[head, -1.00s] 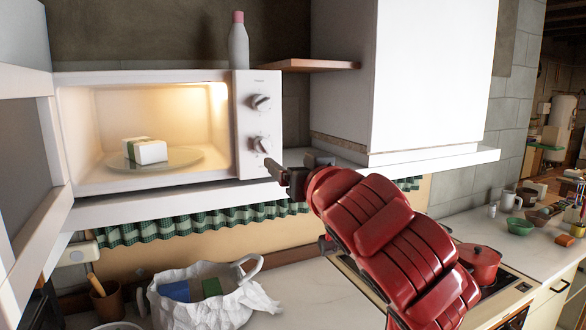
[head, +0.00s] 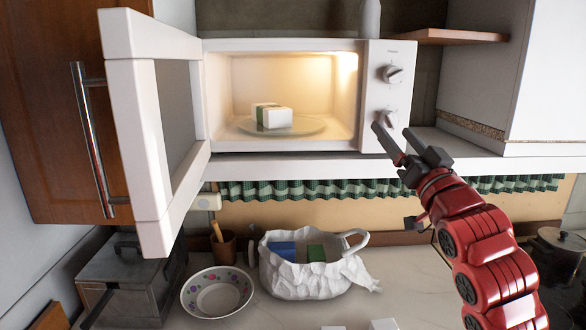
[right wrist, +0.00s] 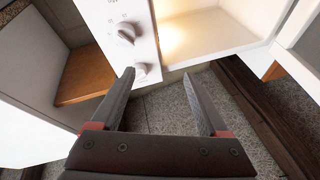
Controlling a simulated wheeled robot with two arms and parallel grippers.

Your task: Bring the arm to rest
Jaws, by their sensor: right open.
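My right arm is red, with a dark gripper (head: 394,130) in front of the microwave's lower right corner, by the lower knob (head: 388,119) in the picture. The gripper is open and empty. In the right wrist view its two fingers (right wrist: 158,75) stand apart with nothing between them, the left tip overlapping the lower knob (right wrist: 141,70). I cannot tell whether it touches the knob. The white microwave (head: 290,145) has its door (head: 137,120) swung open to the left. A white and green box (head: 273,116) sits on the lit glass plate (head: 310,126) inside. My left gripper is not in view.
Below the shelf (head: 330,168), the counter holds a flowered bowl (head: 217,292), a crumpled white bag (head: 303,280) and a dark metal pot (head: 130,270). A white cabinet (head: 555,80) and wooden shelf (head: 450,36) are at right.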

